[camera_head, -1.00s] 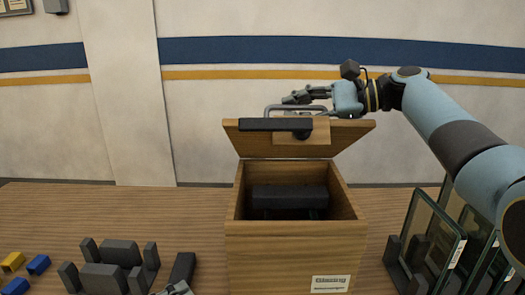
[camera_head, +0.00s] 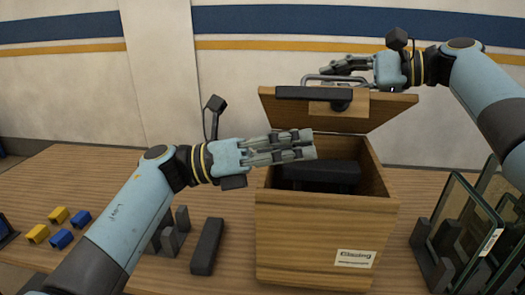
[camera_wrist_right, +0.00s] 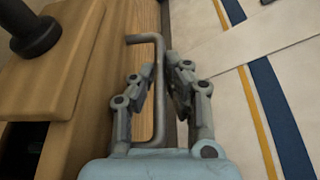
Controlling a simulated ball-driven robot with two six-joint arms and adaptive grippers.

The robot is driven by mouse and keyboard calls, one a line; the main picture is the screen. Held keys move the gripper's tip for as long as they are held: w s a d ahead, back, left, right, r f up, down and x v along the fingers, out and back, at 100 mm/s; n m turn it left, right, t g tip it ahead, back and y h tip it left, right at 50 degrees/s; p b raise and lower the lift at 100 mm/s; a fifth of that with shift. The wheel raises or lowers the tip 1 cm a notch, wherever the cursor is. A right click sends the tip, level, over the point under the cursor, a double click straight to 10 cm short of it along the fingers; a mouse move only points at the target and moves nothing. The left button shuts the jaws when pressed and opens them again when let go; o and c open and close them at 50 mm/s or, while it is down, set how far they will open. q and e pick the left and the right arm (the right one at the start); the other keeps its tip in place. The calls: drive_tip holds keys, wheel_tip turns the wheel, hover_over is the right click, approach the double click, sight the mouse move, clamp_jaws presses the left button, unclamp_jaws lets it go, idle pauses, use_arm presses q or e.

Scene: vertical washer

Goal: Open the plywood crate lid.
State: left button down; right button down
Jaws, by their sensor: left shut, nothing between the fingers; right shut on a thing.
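The plywood crate (camera_head: 310,225) stands on the table with a label on its front. Its lid (camera_head: 390,107) is raised and tilted back, leaving the crate's mouth open. My right gripper (camera_head: 334,67) is shut on the lid's metal handle (camera_head: 309,80) above the lid. The handle (camera_wrist_right: 158,58) and these fingers (camera_wrist_right: 165,78) also show in the right wrist view. My left gripper (camera_head: 308,146) is shut and empty, in front of the opening below the lid in the picture. Whether it touches the crate cannot be told. A dark block (camera_head: 325,174) shows inside, partly hidden.
Glass panes (camera_head: 470,225) stand in a dark rack right of the crate. A dark bar (camera_head: 207,246) lies to its left, beside dark blocks partly hidden by my left arm. Yellow blocks (camera_head: 37,233) and blue blocks (camera_head: 61,238) lie at the far left. A wall stands behind.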

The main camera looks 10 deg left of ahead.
sight(326, 113)
use_arm(q)
drive_tip(key=shift+w+r, duration=0.6)
drive_tip(key=shift+r, duration=0.2)
drive_tip(key=shift+w+r, duration=0.55)
drive_tip(key=shift+r, duration=0.25)
use_arm(e)
drive_tip(key=shift+r, duration=0.1)
